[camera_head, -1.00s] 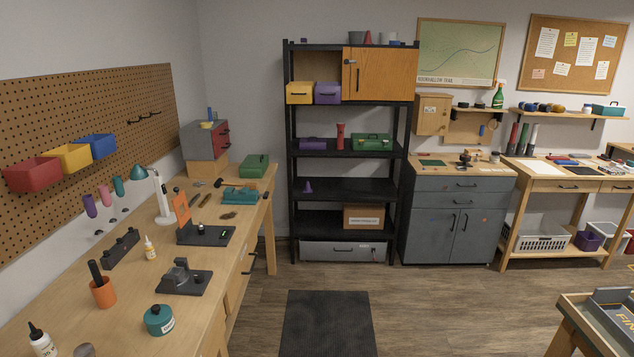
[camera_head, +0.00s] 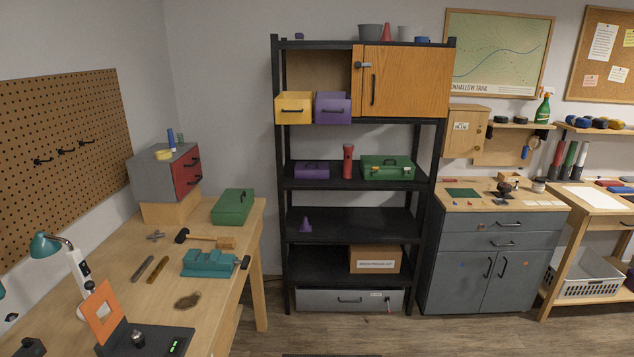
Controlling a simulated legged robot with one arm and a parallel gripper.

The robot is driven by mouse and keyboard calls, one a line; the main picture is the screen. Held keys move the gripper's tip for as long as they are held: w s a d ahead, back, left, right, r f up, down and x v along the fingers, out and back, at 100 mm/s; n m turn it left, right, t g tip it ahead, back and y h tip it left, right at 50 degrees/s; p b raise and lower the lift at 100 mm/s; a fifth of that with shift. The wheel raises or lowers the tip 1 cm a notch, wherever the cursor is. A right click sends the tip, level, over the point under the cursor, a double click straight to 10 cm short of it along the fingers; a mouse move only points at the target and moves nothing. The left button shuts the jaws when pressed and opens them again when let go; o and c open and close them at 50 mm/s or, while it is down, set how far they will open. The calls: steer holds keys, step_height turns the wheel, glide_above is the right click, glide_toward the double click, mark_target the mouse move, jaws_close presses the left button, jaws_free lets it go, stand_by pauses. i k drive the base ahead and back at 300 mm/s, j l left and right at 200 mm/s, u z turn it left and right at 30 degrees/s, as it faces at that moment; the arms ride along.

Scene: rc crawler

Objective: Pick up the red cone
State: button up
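A red cone (camera_head: 387,33) stands upright on the top of the black shelf unit (camera_head: 362,183). It sits between a dark grey bucket-like container (camera_head: 370,32) and a lighter grey cup (camera_head: 404,34). The top surface is high, above the wooden cabinet door, and seen nearly edge-on, so the cone's base is partly hard to make out. A small purple cone (camera_head: 305,224) stands on a lower shelf. My gripper is not in view.
A long workbench (camera_head: 215,292) with tools and a teal vise (camera_head: 209,262) runs along the left. A grey cabinet (camera_head: 494,255) stands right of the shelf. Yellow (camera_head: 294,108) and purple (camera_head: 332,108) bins sit on the upper shelf. Some wooden floor (camera_head: 430,330) is clear in front.

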mark_target(386, 34)
steer(key=i+z, duration=0.15)
steer(key=i, duration=0.3)
steer(key=i+j+z, duration=0.15)
steer(key=i, duration=0.3)
steer(key=i+j+z, duration=0.15)
steer(key=i, duration=0.25)
steer(key=i+j+z, duration=0.2)
steer(key=i, duration=0.25)
